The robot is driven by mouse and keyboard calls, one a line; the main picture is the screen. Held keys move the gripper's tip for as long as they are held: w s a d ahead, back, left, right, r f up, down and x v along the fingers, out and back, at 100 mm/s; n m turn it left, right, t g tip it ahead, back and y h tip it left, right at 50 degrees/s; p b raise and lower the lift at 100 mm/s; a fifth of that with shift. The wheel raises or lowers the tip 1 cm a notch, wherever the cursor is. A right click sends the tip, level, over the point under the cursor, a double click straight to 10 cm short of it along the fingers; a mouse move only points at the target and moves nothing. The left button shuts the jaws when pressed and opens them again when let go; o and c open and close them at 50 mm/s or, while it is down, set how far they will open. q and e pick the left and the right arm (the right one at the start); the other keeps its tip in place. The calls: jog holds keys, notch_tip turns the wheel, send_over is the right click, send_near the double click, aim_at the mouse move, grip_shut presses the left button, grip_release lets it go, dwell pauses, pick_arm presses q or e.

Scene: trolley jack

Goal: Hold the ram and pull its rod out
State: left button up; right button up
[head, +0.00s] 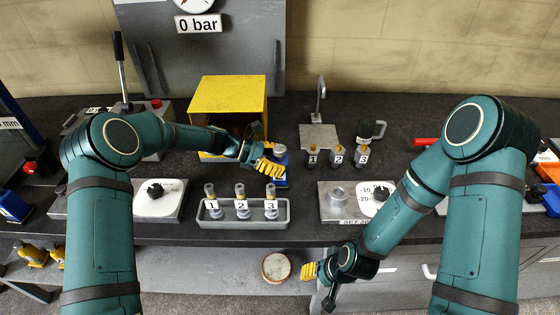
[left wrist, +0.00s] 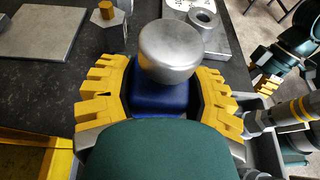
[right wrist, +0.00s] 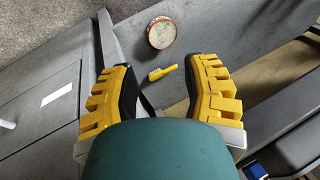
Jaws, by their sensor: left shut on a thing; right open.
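The ram has a blue body (head: 283,181) and a round silver top, and stands on the bench in front of the yellow frame. My left gripper (head: 268,167) is shut on it. In the left wrist view the yellow fingers lie on both sides of the blue body (left wrist: 160,101), with the wide silver rod head (left wrist: 170,50) standing up between them. The rod's length below the head is hidden. My right gripper (head: 309,271) is low in front of the bench edge, well away from the ram. In the right wrist view it is open and empty (right wrist: 162,88).
A grey tray (head: 243,221) with numbered fittings 1, 2 and 3 stands in front of the ram. The yellow frame (head: 228,95) is behind it. More numbered pieces stand right, by a metal plate (head: 318,137). A round tin (head: 276,267) sits below the bench.

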dwell(0.3)
jog(key=o, duration=0.4)
jog(key=shift+n+y, duration=0.4)
jog(key=shift+y, duration=0.5)
jog(key=w+a+r, duration=0.1)
jog(key=a+r, duration=0.2)
jog(key=a, duration=0.1)
jog(key=w+a+r, duration=0.2)
jog(key=a+r, duration=0.1)
jog(key=r, duration=0.1)
jog(key=w+a+r, duration=0.1)
jog(key=a+r, duration=0.2)
jog(key=a, duration=0.1)
jog(key=shift+w+a+r, duration=0.2)
jog(key=shift+a, duration=0.15)
notch_tip(320, 180, up, 24)
jog(key=f+m+g+h, duration=0.15)
jog(key=m+h, duration=0.45)
jog(key=m, duration=1.7)
send_over(280, 148)
jog(key=r, duration=0.1)
jog(key=shift+g, duration=0.35)
notch_tip(280, 148, down, 12)
jog(key=shift+r, duration=0.1)
